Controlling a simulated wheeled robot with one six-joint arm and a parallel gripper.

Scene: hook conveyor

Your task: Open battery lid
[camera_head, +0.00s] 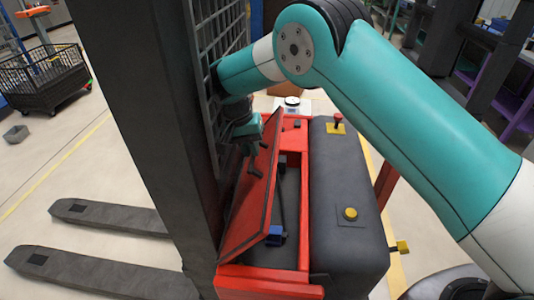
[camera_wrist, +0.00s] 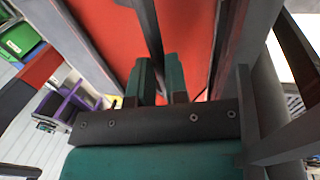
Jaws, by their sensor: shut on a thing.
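The red battery lid (camera_head: 250,205) stands open in the head view, tilted up steeply on the left side of the red battery compartment (camera_head: 265,284). Its dark handle (camera_head: 255,167) is on the lid's face near the upper end. My gripper (camera_head: 250,143) is at the lid's upper part, shut on the handle. In the wrist view my gripper's two fingers (camera_wrist: 160,82) are close together against the red lid (camera_wrist: 187,35), with a dark bar running between them. The exact contact is partly hidden by the fingers.
A blue connector (camera_head: 275,236) sits in the open compartment. A dark grey housing (camera_head: 346,185) with a red button (camera_head: 338,118) and a yellow button (camera_head: 350,213) stands to the right. The dark mast (camera_head: 150,110) and its grille (camera_head: 218,50) stand close on the left.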

